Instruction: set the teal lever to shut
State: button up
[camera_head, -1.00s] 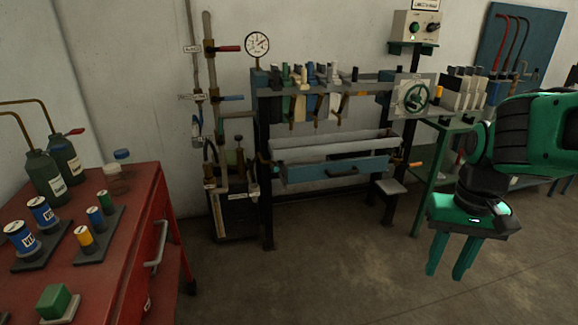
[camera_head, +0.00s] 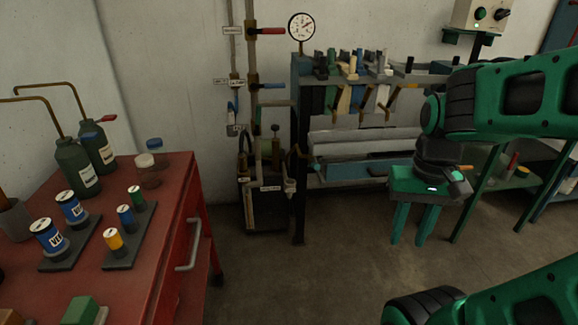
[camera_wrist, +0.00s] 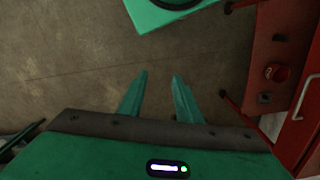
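I cannot single out the teal lever with certainty. A small teal handle (camera_head: 318,167) shows at the left end of the blue trough front, on the bench frame. On the wall pipes, a blue-handled lever (camera_head: 268,86) points right, below a red-handled lever (camera_head: 268,31). Another blue handle (camera_head: 232,112) hangs down on the left pipe. My gripper (camera_head: 408,240) hangs fingers down in front of the bench's right part, well right of these handles. Its fingers are apart and empty; in the wrist view my gripper (camera_wrist: 158,76) has only floor between its fingertips.
A red cabinet (camera_head: 170,215) with cans and bottles stands at left. A gauge (camera_head: 301,27) sits above the bench frame (camera_head: 300,215). Several coloured tools (camera_head: 345,80) hang on its rail. The floor (camera_head: 290,275) before the pipes is clear.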

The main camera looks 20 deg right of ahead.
jog(key=shift+w+a, duration=0.1)
jog(key=shift+w, duration=0.3)
